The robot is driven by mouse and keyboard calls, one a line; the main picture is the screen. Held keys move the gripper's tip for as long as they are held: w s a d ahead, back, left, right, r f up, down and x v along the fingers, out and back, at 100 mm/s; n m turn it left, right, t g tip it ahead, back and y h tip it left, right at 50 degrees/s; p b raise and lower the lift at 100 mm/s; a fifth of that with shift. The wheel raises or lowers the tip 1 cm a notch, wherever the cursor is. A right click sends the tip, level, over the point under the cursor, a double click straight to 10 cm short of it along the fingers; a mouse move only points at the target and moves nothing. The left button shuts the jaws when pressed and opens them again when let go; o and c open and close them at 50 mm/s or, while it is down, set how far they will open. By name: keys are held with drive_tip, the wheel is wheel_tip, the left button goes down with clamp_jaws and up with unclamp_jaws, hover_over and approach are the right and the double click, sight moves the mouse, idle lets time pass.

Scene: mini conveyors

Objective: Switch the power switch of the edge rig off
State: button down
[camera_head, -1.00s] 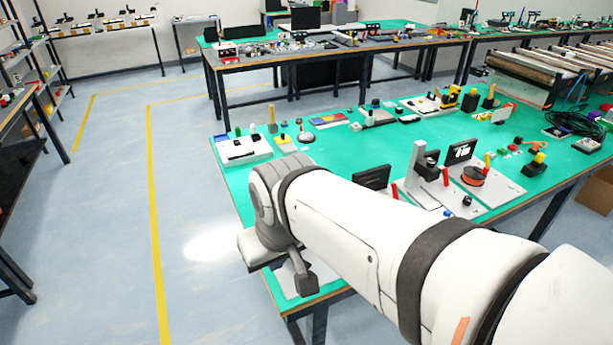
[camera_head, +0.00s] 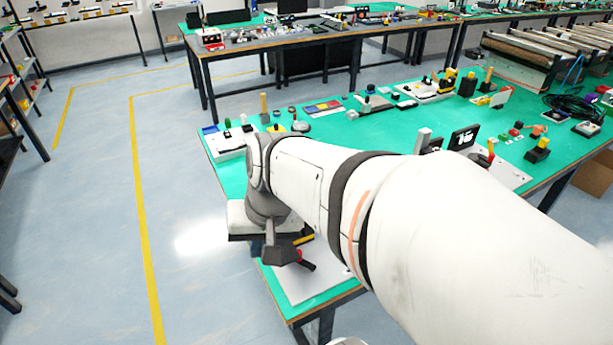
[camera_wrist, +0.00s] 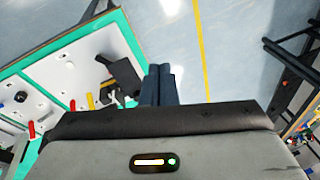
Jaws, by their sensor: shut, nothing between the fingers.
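A pale rig plate lies at the near left corner of the green bench (camera_head: 288,312) and looks like the edge rig. In the wrist view the plate (camera_wrist: 66,68) carries a black device (camera_wrist: 122,76), a yellow bar (camera_wrist: 90,101) and a red lever (camera_wrist: 72,105). I cannot tell which part is the power switch, or its position. My gripper (camera_wrist: 157,84) is shut and empty, with its fingertips beside the black device. In the head view my gripper (camera_head: 283,255) is above the plate; my arm hides part of it.
More rigs stand farther along the bench, including a white one (camera_head: 228,140) and a black screen (camera_head: 463,138). Loose small parts lie between them. Open floor (camera_head: 90,210) is left of the bench. A shelf (camera_head: 28,75) stands at the far left.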

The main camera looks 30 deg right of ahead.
drive_tip(key=w+d+f+m+t+y+b, duration=0.25)
drive_tip(key=w+d+f+m+b, duration=0.2)
drive_tip(key=d+f+m, duration=0.45)
drive_tip(key=w+d+f+m+t+y+b, duration=0.25)
drive_tip(key=d+f+m+t+b, duration=0.2)
drive_tip(key=d+m, duration=0.4)
drive_tip(key=s+d+f+m+t+h+b, duration=0.2)
drive_tip(key=d+f+m+h+b, duration=0.15)
drive_tip(key=d+m, duration=0.5)
drive_tip(key=s+d+f+m+t+h+b, duration=0.25)
drive_tip(key=d+m+h, duration=0.35)
drive_tip(key=d, duration=0.4)
drive_tip(key=shift+m+y, duration=0.5)
drive_tip(key=shift+y, duration=0.25)
drive_tip(key=x, duration=1.3)
drive_tip(key=shift+w+d+f, duration=0.15)
drive_tip(key=shift+f, duration=0.35)
